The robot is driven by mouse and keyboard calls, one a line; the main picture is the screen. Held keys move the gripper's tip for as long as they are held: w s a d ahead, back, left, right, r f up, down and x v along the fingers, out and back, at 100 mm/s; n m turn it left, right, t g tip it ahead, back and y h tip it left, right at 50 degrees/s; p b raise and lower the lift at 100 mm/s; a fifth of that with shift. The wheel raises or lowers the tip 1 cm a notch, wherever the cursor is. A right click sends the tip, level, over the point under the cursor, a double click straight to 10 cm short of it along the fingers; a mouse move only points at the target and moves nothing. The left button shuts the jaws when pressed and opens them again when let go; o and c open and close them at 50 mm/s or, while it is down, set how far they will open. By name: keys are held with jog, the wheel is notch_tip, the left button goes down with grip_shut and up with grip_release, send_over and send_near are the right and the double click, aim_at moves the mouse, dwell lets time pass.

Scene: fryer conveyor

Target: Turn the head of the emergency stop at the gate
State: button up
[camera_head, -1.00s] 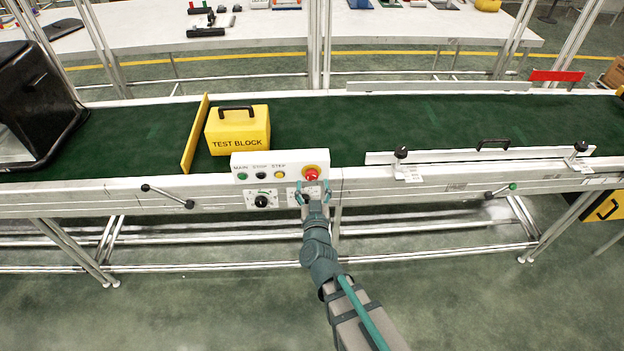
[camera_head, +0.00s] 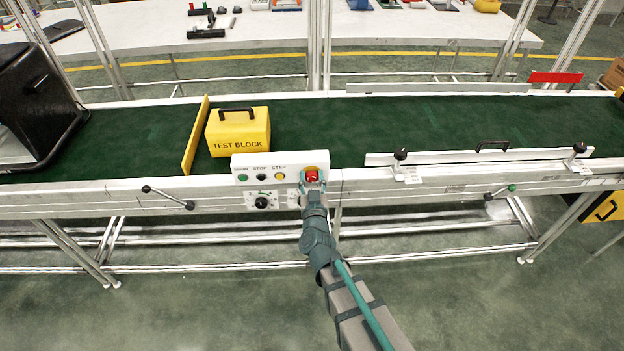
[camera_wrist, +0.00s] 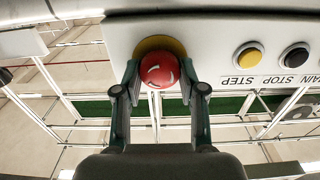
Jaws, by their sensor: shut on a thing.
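The emergency stop has a red mushroom head (camera_head: 312,175) on a yellow disc, at the right end of the white control panel (camera_head: 248,161). In the wrist view the red head (camera_wrist: 160,70) shows pale curved arrows. My gripper (camera_head: 313,183) is at the panel's front. In the wrist view my gripper (camera_wrist: 160,85) has one finger on each side of the red head, shut on it. The exact contact of the fingertips is partly hidden by the head's rim.
Green, black and yellow buttons (camera_head: 280,176) sit left of the stop. A black knob (camera_head: 261,202) is below them. The yellow test block (camera_head: 238,130) stands on the green conveyor belt (camera_head: 390,125) beside a yellow plate (camera_head: 195,135). A lever (camera_head: 168,197) sticks out at left.

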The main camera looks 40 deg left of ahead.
jog(key=shift+m+b, duration=0.3)
jog(key=shift+m, duration=0.1)
jog(key=shift+c, duration=0.3)
jog(key=m+b, duration=0.1)
jog(key=m, duration=0.1)
jog(key=shift+f+m+b, duration=0.15)
jog(key=shift+m+b, duration=0.2)
jog(key=shift+m, duration=0.05)
jog(key=shift+m+b, duration=1.05)
jog(key=shift+m, duration=1.05)
jog(key=shift+w, duration=0.1)
jog(key=o, duration=1.1)
jog(key=shift+o, duration=0.2)
jog(key=shift+d, duration=0.1)
jog(key=v, duration=0.7)
jog(key=shift+s, duration=0.25)
